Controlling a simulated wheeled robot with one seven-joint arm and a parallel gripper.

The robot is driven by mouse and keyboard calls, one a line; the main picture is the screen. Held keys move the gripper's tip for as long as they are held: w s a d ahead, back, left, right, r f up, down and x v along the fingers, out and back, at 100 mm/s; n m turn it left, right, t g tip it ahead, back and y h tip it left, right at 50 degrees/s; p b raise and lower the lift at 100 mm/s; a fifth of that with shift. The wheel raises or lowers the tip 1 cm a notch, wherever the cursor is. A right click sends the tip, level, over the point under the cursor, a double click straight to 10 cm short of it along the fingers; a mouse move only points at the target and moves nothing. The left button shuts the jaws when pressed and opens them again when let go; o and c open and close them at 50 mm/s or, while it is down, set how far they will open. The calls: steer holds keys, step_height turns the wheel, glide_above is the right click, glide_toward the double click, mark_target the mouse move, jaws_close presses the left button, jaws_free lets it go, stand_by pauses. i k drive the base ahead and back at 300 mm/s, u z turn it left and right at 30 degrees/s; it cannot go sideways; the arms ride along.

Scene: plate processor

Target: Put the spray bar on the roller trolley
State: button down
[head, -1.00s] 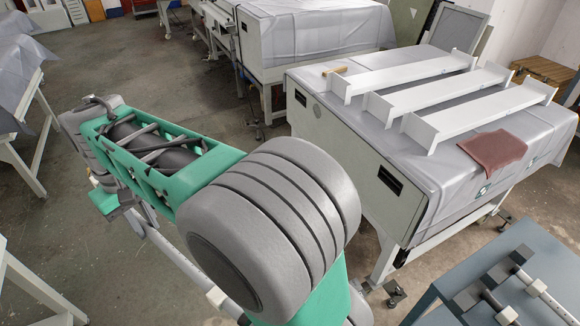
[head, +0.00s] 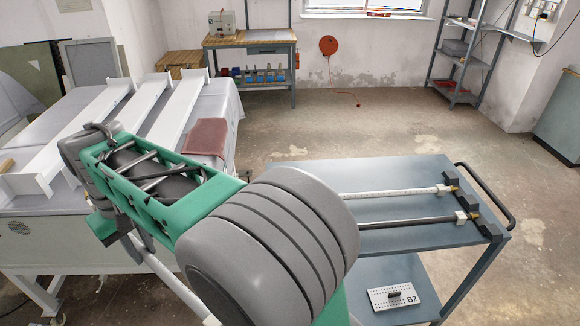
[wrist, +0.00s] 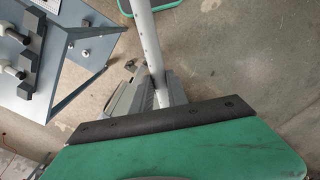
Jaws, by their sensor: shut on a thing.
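The spray bar is a long, light grey tube. In the wrist view, the spray bar (wrist: 146,40) runs up from between the jaws of my gripper (wrist: 157,92), which are shut on it. In the head view, a length of the bar (head: 152,262) shows below my green and grey arm; the rest is hidden. The roller trolley (head: 405,178) is a blue-grey two-level cart at the right. A white bar (head: 395,192) and a dark bar (head: 410,222) lie across its top in black holders. A trolley corner shows in the wrist view (wrist: 75,75), apart from my gripper.
A sheet-covered machine (head: 45,240) with several white channel pieces and a red cloth (head: 205,138) stands at the left. A workbench (head: 250,42) and shelves (head: 462,50) stand at the back. A B2 plate (head: 390,297) lies on the lower shelf. Floor behind the trolley is clear.

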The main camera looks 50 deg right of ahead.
mark_target(368, 176)
steer(key=z, duration=0.25)
steer(key=k, duration=1.65)
steer(key=z, duration=1.35)
steer(key=i, duration=1.65)
